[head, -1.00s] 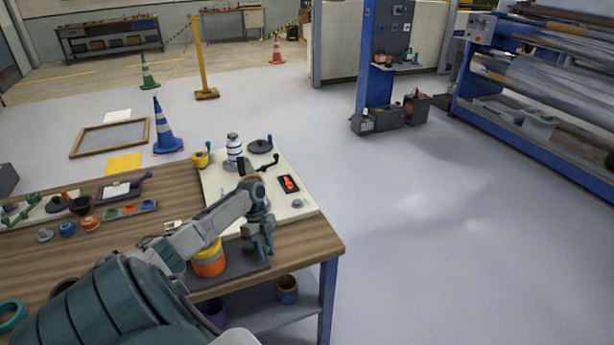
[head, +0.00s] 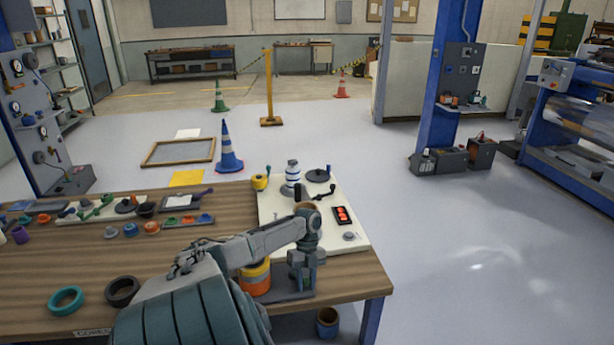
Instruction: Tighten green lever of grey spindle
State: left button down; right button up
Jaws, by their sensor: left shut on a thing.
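My left gripper (head: 302,278) points down over a dark grey plate (head: 288,296) at the table's front right. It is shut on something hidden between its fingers. A yellow and orange roll (head: 255,279) stands on the plate, just left of the gripper and partly behind my arm. I cannot make out the grey spindle or its lever there; my gripper and arm cover that area. Small green parts (head: 106,199) show on a pale board at the table's far left, too small to tell apart. My right gripper is not in view.
A cream board (head: 352,239) behind the gripper carries a white-blue bottle (head: 292,174), a black crank and a red-buttoned box (head: 342,215). Teal (head: 66,300) and black rings (head: 122,291) lie front left. Open floor lies right of the table.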

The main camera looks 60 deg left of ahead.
pick_arm(q)
jog(key=c, duration=1.2)
grip_release()
jog(key=shift+o, duration=0.2)
jog(key=b+v, duration=0.3)
jog(key=v, duration=0.7)
jog(key=shift+r+b, duration=0.3)
jog(key=shift+r, duration=0.05)
jog(key=shift+w+a+f, duration=0.1)
